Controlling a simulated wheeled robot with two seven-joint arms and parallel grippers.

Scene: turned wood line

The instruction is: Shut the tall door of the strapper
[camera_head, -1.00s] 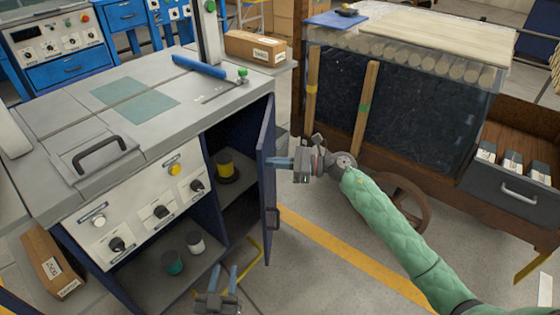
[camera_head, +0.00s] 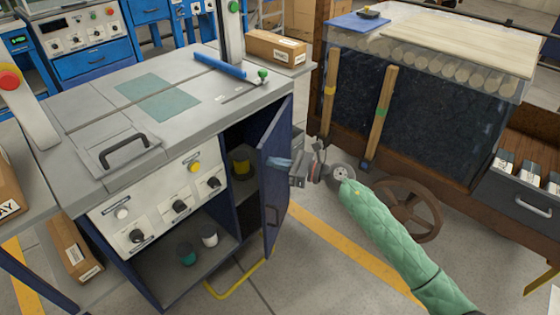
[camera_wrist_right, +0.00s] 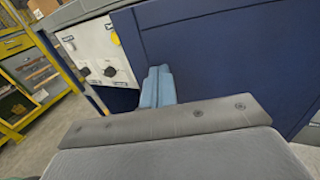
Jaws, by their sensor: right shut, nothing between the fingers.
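The strapper (camera_head: 85,125) is a grey-topped, dark blue cabinet at the left of the head view. In the right wrist view the fingers (camera_wrist_right: 158,88) lie against the blue panel in the picture; contact is not certain. My left gripper is out of view.
Inside the cabinet are a yellow spool (camera_head: 240,164), a white pot (camera_head: 209,236) and a green pot (camera_head: 186,254). A yellow floor bar (camera_head: 236,284) lies below the door.

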